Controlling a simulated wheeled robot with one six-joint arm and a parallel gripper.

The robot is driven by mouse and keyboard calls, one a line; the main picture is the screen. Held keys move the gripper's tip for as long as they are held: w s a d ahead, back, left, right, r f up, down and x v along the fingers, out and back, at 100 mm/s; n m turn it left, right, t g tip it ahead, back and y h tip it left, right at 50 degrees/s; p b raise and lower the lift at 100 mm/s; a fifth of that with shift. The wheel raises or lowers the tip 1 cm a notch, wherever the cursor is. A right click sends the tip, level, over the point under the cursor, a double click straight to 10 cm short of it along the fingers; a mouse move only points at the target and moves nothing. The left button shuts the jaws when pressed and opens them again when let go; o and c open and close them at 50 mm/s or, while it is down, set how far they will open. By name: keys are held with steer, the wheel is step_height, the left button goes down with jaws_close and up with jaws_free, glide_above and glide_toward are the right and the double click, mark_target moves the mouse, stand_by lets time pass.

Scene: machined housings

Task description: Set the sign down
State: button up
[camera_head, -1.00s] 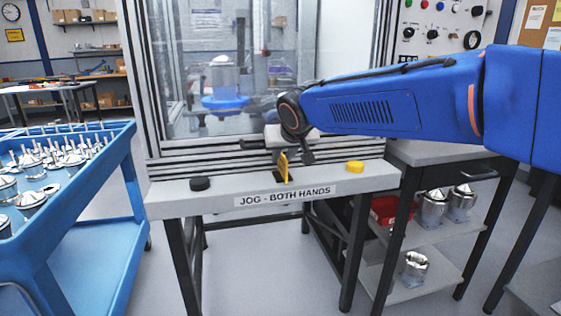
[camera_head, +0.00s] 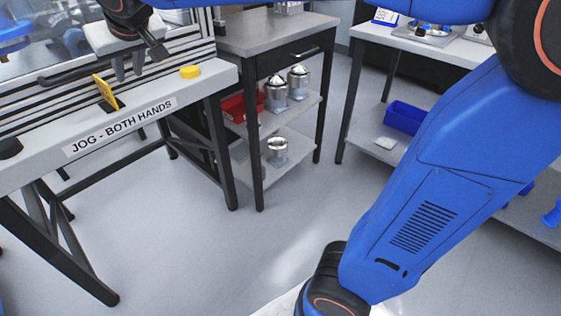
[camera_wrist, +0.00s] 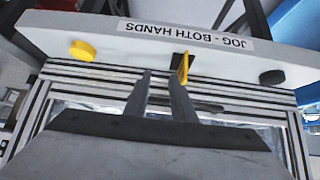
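The sign, a thin yellow plate (camera_head: 105,91), stands upright at a dark slot in the pale front ledge (camera_head: 40,142) of the machine. It also shows nearly edge-on in the wrist view (camera_wrist: 184,68). My gripper (camera_head: 128,70) is just beside and behind the sign, above the ledge. In the wrist view its two fingers (camera_wrist: 161,78) are parted with an empty gap between them. The sign appears by the tip of the right finger there, and I cannot tell whether they touch. The sign's lower edge is hard to make out.
A yellow button (camera_head: 190,72) and a black button (camera_head: 10,147) sit on the ledge, with a "JOG - BOTH HANDS" label (camera_head: 119,127) on its front. A grey side table (camera_head: 274,33) holds metal housings and a red bin (camera_head: 239,106) below. Open floor lies in front.

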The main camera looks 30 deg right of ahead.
steer(key=s+d+f+h, duration=0.1)
steer(key=s+d+f, duration=0.15)
steer(key=d, duration=0.25)
steer(key=s+d+f, duration=0.1)
steer(key=s+d, duration=0.2)
steer(key=d, duration=0.1)
steer(key=s+d+f+m+g, duration=0.1)
steer(key=s+d+f, duration=0.4)
steer(key=s, duration=0.3)
steer(key=s+d+f+m+g, duration=0.1)
steer(key=s+d+f, duration=0.4)
steer(key=s, duration=0.3)
steer(key=s+d+f+g+h, duration=0.1)
steer(key=s+d+f, duration=0.4)
steer(key=s+f, duration=0.2)
steer(key=shift+s+d+f+m+g, duration=0.3)
steer(key=shift+s+d+m, duration=0.1)
steer(key=shift+s, duration=0.1)
steer(key=shift+r, duration=0.1)
